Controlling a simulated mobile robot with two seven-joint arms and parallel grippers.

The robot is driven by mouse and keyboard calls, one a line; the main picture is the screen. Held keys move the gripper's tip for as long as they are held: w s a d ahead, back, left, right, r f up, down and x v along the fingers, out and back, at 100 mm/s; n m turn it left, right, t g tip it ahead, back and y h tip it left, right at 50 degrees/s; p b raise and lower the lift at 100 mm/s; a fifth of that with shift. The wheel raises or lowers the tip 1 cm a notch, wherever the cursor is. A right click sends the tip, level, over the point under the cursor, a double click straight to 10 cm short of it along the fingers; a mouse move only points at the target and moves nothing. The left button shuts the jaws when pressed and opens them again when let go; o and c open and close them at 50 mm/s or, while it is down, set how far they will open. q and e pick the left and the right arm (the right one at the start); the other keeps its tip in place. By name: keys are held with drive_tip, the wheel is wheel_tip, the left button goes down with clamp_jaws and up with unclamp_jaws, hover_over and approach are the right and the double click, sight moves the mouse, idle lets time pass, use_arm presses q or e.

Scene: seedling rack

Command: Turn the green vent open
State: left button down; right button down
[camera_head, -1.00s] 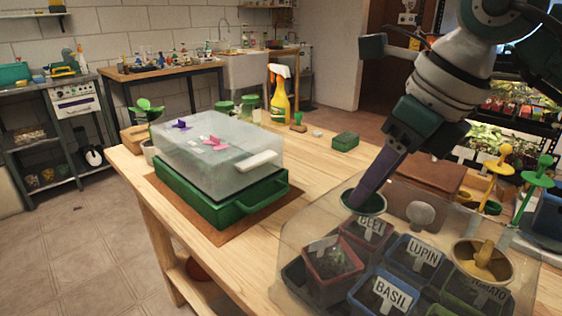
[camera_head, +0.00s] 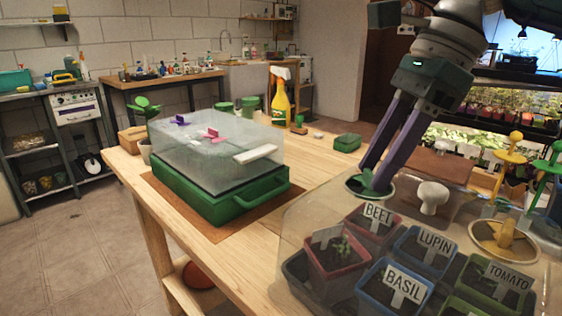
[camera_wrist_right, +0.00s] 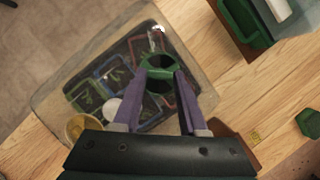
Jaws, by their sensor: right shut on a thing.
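The green vent (camera_head: 354,188) is a round disc on top of a clear cover at the right of the head view. My right gripper (camera_head: 373,190) reaches down from the upper right with its two purple fingers on the vent. In the right wrist view, the green vent (camera_wrist_right: 157,73) shows two dark openings with a green bar between them. The fingers of my right gripper (camera_wrist_right: 160,82) stand on either side of it, shut on its raised middle, which they partly hide. My left gripper is not in view.
Under the clear cover (camera_head: 300,215) are several labelled seedling pots. A white knob (camera_head: 432,194) and a yellow vent (camera_head: 505,240) are on the cover beside the green vent. A second tray with a green base (camera_head: 222,203) stands left, with wood table between.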

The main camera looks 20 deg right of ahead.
drive_tip(key=n, duration=0.1)
drive_tip(key=n+g+b, duration=0.1)
drive_tip(key=n, duration=0.1)
drive_tip(key=n+g, duration=0.1)
drive_tip(key=n, duration=0.1)
drive_tip(key=shift+w, duration=0.3)
drive_tip(key=shift+n+g+b, duration=0.5)
drive_tip(key=shift+n, duration=1)
drive_tip(key=shift+c, duration=2.2)
unclamp_jaws()
drive_tip(key=p+v, duration=0.2)
drive_tip(key=v, duration=0.8)
drive_tip(key=shift+w, duration=0.1)
